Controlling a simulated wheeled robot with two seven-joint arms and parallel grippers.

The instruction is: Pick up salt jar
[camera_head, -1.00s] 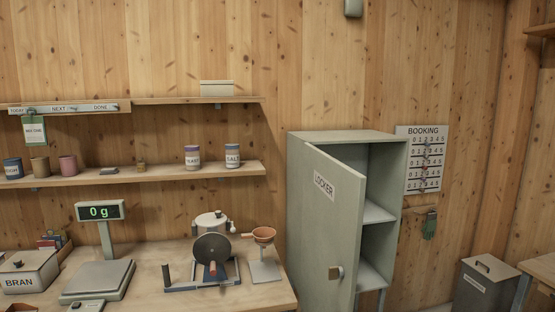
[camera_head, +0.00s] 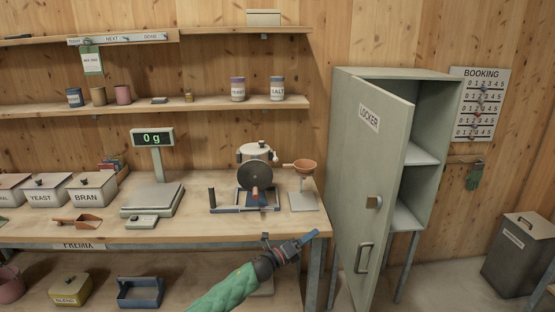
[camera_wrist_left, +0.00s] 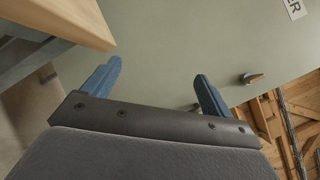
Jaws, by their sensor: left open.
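The salt jar (camera_head: 277,88) stands upright at the right end of the lower wall shelf in the head view. It is pale with a blue lid and a SALT label. My left gripper (camera_head: 303,240) is in front of the bench's right end, well below the jar and apart from it. In the left wrist view its two blue fingers (camera_wrist_left: 157,88) are spread with nothing between them. The salt jar is not in the left wrist view. My right gripper is not in view.
A similar jar (camera_head: 237,89) stands left of the salt jar. A mill (camera_head: 256,175) and a copper funnel on a stand (camera_head: 304,187) are on the bench below. The locker (camera_head: 372,180) stands to the right, its door ajar. The upper shelf (camera_head: 215,32) runs above the jars.

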